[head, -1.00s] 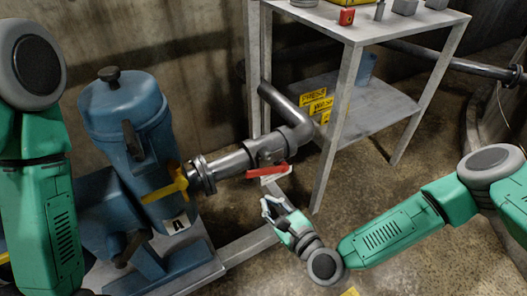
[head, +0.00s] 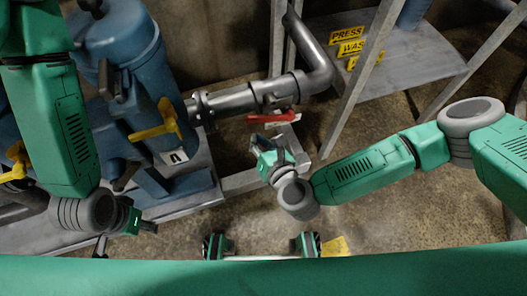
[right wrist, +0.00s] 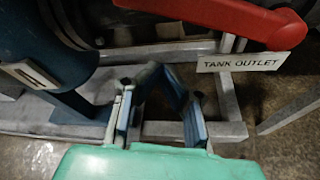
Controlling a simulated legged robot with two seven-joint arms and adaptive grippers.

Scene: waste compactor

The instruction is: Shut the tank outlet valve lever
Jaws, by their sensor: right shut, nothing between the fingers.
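The red tank outlet lever (head: 275,118) sits on the near side of a grey pipe valve (head: 270,90) and lies roughly along the pipe. In the right wrist view the red lever (right wrist: 225,14) crosses the top right, above a white "TANK OUTLET" label (right wrist: 252,62). My right gripper (head: 262,146) is just below and in front of the lever, apart from it. In the right wrist view its fingers (right wrist: 160,72) come together, shut and empty. My left gripper (head: 128,238) is at the lower left, away from the lever, its fingers apart and empty.
A blue tank (head: 125,50) with a yellow handle (head: 160,122) stands left of the valve. A metal rack (head: 400,62) with yellow signs stands behind at right. A grey floor frame (head: 250,178) runs below the lever. Bare floor lies at lower right.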

